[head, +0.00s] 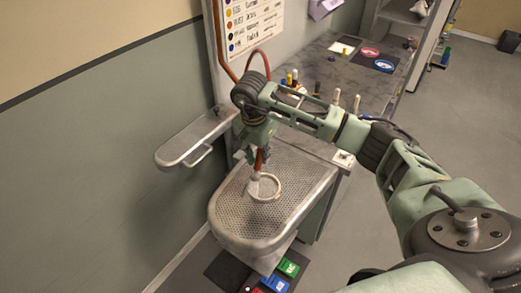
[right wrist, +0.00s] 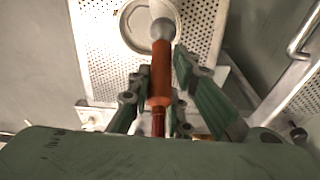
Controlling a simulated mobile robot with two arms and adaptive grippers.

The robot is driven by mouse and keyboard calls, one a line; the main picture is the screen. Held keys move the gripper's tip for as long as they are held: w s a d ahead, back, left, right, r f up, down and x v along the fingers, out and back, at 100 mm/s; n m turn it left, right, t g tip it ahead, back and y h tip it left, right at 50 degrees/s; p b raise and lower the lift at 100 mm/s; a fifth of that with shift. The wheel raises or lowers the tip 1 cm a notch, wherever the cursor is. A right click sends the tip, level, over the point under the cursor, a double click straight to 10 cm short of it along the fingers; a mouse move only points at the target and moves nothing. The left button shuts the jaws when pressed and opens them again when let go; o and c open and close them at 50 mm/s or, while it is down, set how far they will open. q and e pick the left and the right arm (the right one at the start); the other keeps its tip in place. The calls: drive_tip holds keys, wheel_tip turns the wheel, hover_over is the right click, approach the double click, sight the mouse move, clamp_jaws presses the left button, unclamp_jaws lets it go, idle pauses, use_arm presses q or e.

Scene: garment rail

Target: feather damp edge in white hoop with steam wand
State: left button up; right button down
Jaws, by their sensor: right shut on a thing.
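My right gripper (head: 258,150) is shut on the orange handle of the steam wand (head: 260,160). The right wrist view shows the gripper's green fingers (right wrist: 161,74) on both sides of the wand's orange grip (right wrist: 160,60). The wand points down and its pale head (right wrist: 162,28) overlaps the white hoop in both views; I cannot tell whether it touches. The white hoop (head: 281,190) lies on the perforated metal board (head: 300,176). The hoop's rim also shows in the right wrist view (right wrist: 123,30). No damp edge can be made out inside it. My left gripper is out of view.
A narrow metal arm board (head: 190,138) juts out at the left, above the perforated board. Behind, a grey worktop (head: 335,75) carries several bottles, a red ring (head: 370,52) and a blue ring (head: 385,66). Coloured packets (head: 288,268) lie below the board's front.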

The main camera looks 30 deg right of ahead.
drive_tip(key=shift+s, duration=0.2)
drive_tip(key=shift+s+d, duration=0.15)
drive_tip(key=shift+s, duration=0.9)
drive_tip(key=shift+s+d, duration=0.9)
drive_tip(key=shift+s, duration=0.05)
drive_tip(key=shift+d, duration=0.15)
drive_tip(key=w+d+b, duration=0.2)
drive_tip(key=d, duration=0.3)
drive_tip(key=shift+w+d, duration=0.25)
drive_tip(key=shift+w, duration=0.1)
